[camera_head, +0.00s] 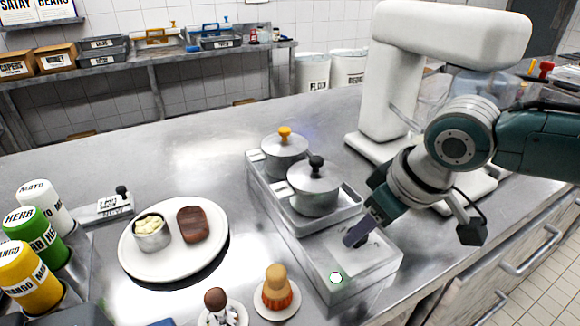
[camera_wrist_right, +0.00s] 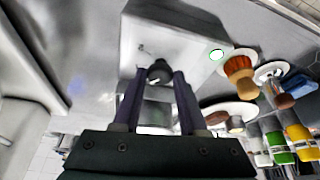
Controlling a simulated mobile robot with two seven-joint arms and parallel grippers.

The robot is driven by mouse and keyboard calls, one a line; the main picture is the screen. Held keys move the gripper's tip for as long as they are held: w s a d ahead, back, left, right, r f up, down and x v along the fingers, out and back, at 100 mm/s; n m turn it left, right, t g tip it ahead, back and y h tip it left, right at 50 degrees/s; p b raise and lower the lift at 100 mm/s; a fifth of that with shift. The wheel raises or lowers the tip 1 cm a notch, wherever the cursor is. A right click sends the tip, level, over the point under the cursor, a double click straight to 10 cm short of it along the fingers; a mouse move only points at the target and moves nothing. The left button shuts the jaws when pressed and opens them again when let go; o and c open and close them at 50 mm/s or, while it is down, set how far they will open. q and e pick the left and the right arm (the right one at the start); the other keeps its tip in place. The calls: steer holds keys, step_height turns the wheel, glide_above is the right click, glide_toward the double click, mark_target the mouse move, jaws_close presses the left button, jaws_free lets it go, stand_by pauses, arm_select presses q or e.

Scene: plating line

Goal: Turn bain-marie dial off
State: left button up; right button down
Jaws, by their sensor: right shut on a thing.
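The bain-marie (camera_head: 310,245) is a long grey metal unit with two lidded pots in its well, one with an orange knob (camera_head: 284,133) and one with a black knob (camera_head: 316,162). My right gripper (camera_head: 360,234) reaches down to the top of this end. In the right wrist view its two fingers (camera_wrist_right: 158,78) stand on either side of the dark dial (camera_wrist_right: 159,70), shut on it. The fingers partly hide the dial in the head view. My left gripper is out of view.
A white plate (camera_head: 135,262) with a small pot and a brown piece of food lies to the left. Two brushes on small dishes (camera_head: 277,310) stand close by. Sauce bottles (camera_head: 30,275) are at the left edge. A large white machine (camera_head: 390,80) stands behind my right arm.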

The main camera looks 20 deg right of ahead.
steer(key=n, duration=0.1)
steer(key=n+y+b, duration=0.1)
steer(key=n, duration=0.1)
steer(key=shift+w+d+f+n+g+b, duration=0.15)
steer(key=shift+n+g+b, duration=0.15)
steer(key=shift+n+g+y+b, duration=0.3)
steer(key=shift+n+y+b, duration=0.3)
steer(key=shift+n+b, duration=0.6)
steer(key=shift+d+n, duration=0.1)
steer(key=shift+n, duration=0.4)
steer(key=shift+c, duration=2.2)
jaws_free()
